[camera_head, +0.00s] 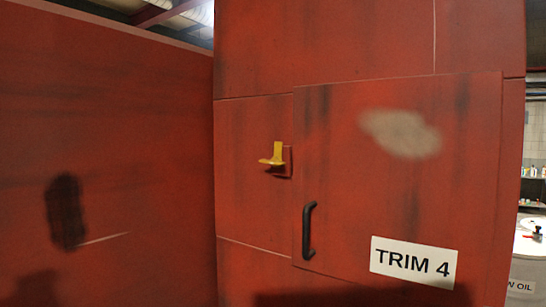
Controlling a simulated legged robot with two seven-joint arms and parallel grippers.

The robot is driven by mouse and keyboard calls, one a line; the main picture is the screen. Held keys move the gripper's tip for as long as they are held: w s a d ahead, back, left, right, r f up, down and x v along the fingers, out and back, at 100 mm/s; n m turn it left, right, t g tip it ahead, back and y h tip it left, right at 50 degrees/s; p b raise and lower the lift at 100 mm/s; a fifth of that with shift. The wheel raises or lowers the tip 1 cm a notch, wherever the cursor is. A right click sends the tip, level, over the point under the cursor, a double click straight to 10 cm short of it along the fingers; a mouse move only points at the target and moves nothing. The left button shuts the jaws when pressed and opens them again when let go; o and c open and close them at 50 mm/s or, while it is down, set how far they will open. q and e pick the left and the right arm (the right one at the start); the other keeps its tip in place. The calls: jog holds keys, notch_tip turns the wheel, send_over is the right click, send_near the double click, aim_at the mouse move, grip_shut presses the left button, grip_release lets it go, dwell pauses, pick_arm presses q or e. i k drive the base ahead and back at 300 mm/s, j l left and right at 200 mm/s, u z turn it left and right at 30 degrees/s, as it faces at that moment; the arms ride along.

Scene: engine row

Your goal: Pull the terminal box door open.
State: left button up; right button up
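The red terminal box door (345,200) fills the right middle of the head view and looks closed, its face nearly flush with the red cabinet around it. A black bar handle (308,231) stands upright near its lower left edge. A white label (413,262) reading "TRIM 4" is on the door's lower part, and a pale worn patch (402,133) is above it. A yellow latch (274,156) sticks out from the cabinet just left of the door. Neither of my grippers is in view, and nothing touches the handle.
A large red wall (110,130) stands on the left, with dark shadows on it. At the far right, past the cabinet's edge, are a pale drum (525,275) with a partly visible "OIL" label and a shelf with small bottles (533,171).

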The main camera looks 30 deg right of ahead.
aim_at(395, 184)
jog(key=z, duration=1.65)
